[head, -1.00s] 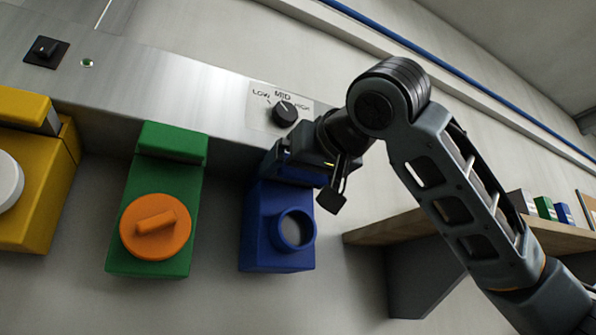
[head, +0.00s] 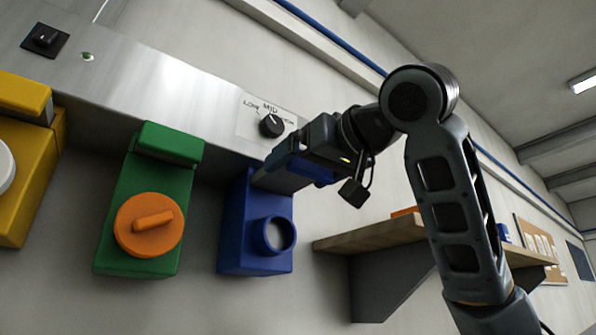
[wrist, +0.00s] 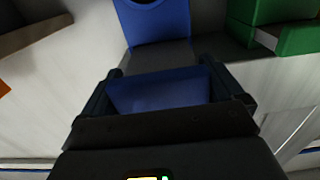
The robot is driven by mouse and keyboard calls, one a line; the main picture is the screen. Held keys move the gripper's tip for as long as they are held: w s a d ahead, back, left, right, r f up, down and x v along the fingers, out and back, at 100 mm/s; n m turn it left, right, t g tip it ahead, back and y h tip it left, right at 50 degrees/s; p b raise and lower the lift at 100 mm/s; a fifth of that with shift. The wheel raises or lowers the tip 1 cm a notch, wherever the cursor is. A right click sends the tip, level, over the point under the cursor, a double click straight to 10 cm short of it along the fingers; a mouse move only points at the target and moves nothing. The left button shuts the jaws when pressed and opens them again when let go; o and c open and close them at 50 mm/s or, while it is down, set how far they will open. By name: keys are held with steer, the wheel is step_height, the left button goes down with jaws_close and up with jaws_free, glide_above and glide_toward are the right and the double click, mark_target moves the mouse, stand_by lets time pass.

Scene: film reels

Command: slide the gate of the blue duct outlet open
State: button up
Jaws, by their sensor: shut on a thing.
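The blue duct outlet (head: 240,235) hangs below the metal duct, with a round open mouth low on its front. My gripper (head: 272,180) is at the top of this outlet and hides much of that part. In the wrist view, my gripper (wrist: 165,88) has its two fingers on either side of a blue block, the gate (wrist: 158,92), and is shut on it. The blue outlet body (wrist: 155,22) shows beyond, with a grey strip between it and the gate. A bit of blue also shows beneath the gripper in the head view.
The green outlet (head: 150,205) with an orange cap (head: 150,225) stands to the left, and a yellow outlet (head: 25,170) farther left. A dial (head: 271,125) is on the duct just above. A wooden shelf (head: 370,236) is at the right.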

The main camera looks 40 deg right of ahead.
steer(key=shift+s, duration=0.1)
steer(key=o, duration=1.1)
steer(key=shift+s, duration=0.1)
steer(key=shift+o, duration=0.2)
steer(key=shift+s, duration=0.1)
steer(key=s+b, duration=0.2)
steer(key=s, duration=0.5)
steer(key=shift+s, duration=0.35)
